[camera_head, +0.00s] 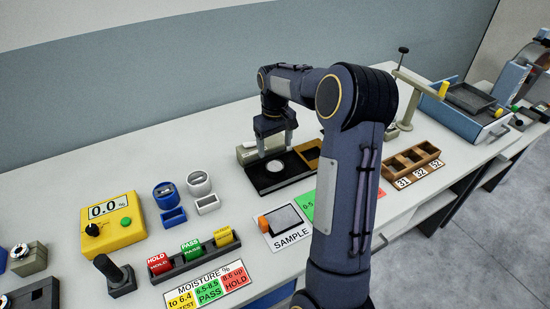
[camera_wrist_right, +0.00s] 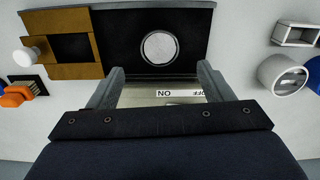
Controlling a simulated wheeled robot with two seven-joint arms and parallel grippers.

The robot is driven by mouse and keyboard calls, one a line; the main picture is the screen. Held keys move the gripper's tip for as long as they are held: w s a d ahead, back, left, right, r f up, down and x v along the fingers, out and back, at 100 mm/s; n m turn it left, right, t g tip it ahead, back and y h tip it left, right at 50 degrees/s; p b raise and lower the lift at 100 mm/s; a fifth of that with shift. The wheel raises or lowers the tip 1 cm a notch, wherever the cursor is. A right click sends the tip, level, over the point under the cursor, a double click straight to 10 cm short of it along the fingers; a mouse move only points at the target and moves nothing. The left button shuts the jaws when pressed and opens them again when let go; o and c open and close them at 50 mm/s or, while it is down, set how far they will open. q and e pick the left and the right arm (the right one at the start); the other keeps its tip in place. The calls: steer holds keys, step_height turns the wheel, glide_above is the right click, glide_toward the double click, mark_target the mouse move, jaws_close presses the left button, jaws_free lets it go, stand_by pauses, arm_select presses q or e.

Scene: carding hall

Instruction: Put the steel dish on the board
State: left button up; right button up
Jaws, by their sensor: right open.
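A round pale grey disc, which looks like the steel dish (camera_head: 275,165), lies on a black flat plate (camera_head: 262,181). In the right wrist view the dish (camera_wrist_right: 158,47) has a thin light rim, and the black plate (camera_wrist_right: 196,25) surrounds it. A brown wooden frame (camera_wrist_right: 90,71) with a dark square opening adjoins the plate; I cannot tell which piece is the board. My right gripper (camera_head: 273,148) points down over the plate by the dish. In the wrist view its fingers (camera_wrist_right: 160,72) are spread apart and hold nothing. My left gripper is not in view.
A pale box (camera_head: 246,153) stands behind the plate. A SAMPLE card (camera_head: 291,238), a green card (camera_head: 307,206) and a wooden compartment tray (camera_head: 436,155) lie nearby. A yellow meter (camera_head: 112,224) and blue and white holders stand left. Bench around the card is partly clear.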

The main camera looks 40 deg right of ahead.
steer(key=s+a+r+t+y, duration=0.2)
steer(key=s+a+r+t, duration=0.1)
steer(key=s+a+r, duration=0.85)
steer(key=s+a+f+t+y, duration=0.1)
steer(key=s+a+f, duration=0.2)
steer(key=s+a, duration=0.3)
steer(key=s+a+f+t, duration=0.1)
steer(key=s+a+f, duration=0.2)
steer(key=s+a, duration=0.3)
steer(key=shift+s+a+t+y, duration=0.2)
steer(key=shift+a+t+y, duration=0.15)
steer(key=shift+a, duration=0.2)
